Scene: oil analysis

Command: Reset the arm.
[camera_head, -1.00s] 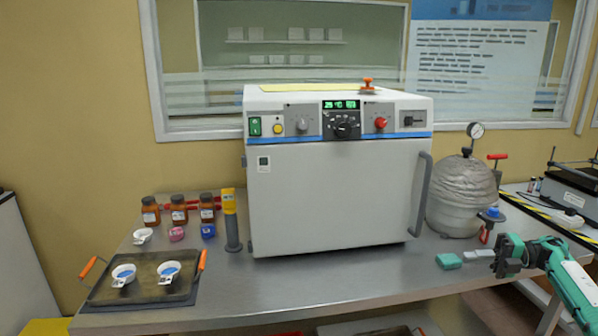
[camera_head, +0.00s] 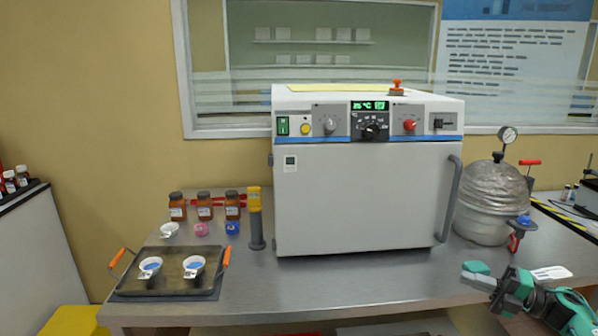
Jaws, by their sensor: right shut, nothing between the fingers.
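My right gripper (camera_head: 492,290) is at the lower right, by the front right edge of the table. It is shut and holds nothing. My right arm comes in from the lower right corner. My left gripper is not in view.
A large white oven (camera_head: 365,200), door shut, stands mid-table (camera_head: 330,290). A foil-wrapped vessel (camera_head: 490,200) with a gauge is to its right. A tray (camera_head: 135,283) with two white dishes, several brown bottles (camera_head: 204,207) and a yellow-topped device (camera_head: 255,218) are left.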

